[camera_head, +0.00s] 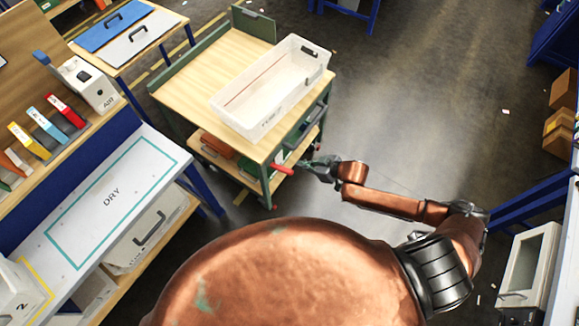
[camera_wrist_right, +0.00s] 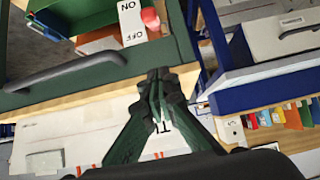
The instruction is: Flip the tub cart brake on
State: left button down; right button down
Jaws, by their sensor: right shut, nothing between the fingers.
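The tub cart (camera_head: 215,60) is a green-framed cart with a wooden top, and a white tub (camera_head: 272,85) sits on it. A red brake lever (camera_head: 282,169) sticks out low at the cart's near corner. In the right wrist view, the red lever (camera_wrist_right: 150,20) shows end-on beside a white ON/OFF label (camera_wrist_right: 131,24), which appears upside down. I cannot tell which setting it is at. My right gripper (camera_head: 314,164) is shut and empty, just right of the lever. Its fingertips (camera_wrist_right: 158,82) look apart from the lever. My left gripper is out of view.
A bench marked DRY (camera_head: 112,198) stands left of the cart, with a blue leg (camera_head: 203,190) between. Floor right of the cart (camera_head: 420,110) is clear.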

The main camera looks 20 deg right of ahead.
send_over(289, 170)
jog(key=w, duration=0.1)
jog(key=f, duration=0.4)
jog(key=a+f+b, duration=0.1)
jog(key=f, duration=0.1)
jog(key=shift+s+d+f, duration=0.15)
jog(key=shift+f, duration=0.5)
jog(key=shift+s+d+f, duration=0.1)
jog(key=shift+d+f, duration=0.05)
jog(key=shift+f, duration=0.45)
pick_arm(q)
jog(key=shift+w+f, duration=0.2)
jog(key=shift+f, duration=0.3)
pick_arm(e)
jog(key=shift+s+d+f, duration=0.2)
jog(key=shift+s+f, duration=0.05)
jog(key=shift+f, duration=0.45)
